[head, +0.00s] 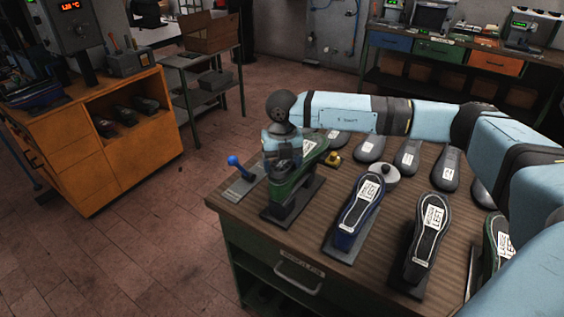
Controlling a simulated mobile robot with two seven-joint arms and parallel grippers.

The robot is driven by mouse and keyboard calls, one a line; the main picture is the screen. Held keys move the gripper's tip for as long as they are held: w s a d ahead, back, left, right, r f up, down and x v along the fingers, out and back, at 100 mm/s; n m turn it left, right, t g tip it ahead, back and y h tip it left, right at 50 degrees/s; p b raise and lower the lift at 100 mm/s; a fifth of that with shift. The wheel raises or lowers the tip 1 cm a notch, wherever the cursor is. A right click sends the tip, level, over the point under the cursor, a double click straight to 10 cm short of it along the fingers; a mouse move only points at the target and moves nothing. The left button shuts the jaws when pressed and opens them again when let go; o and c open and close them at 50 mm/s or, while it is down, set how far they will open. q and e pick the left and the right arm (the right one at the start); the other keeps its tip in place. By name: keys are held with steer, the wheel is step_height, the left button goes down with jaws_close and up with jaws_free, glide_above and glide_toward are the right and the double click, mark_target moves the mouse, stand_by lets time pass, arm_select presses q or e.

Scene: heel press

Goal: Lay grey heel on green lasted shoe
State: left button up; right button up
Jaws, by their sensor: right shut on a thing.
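The green lasted shoe (285,190) stands sole up on a dark stand at the left end of the wooden bench. My right arm reaches in from the right, and its gripper (284,167) points down over this shoe. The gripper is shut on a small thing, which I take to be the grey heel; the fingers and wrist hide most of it. I cannot tell whether it touches the shoe. My left gripper is not in view.
A blue shoe (354,214) and a black shoe (427,235) stand to the right on the bench (310,240). A blue-knobbed lever (234,161) is at the left corner. An orange cabinet (135,160) stands farther left, across open floor.

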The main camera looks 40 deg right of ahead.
steer(key=shift+f+b, duration=0.35)
steer(key=shift+f, duration=0.2)
steer(key=o, duration=0.9)
step_height(320, 180, up, 14)
steer(key=shift+f+b, duration=0.1)
steer(key=shift+b, duration=0.95)
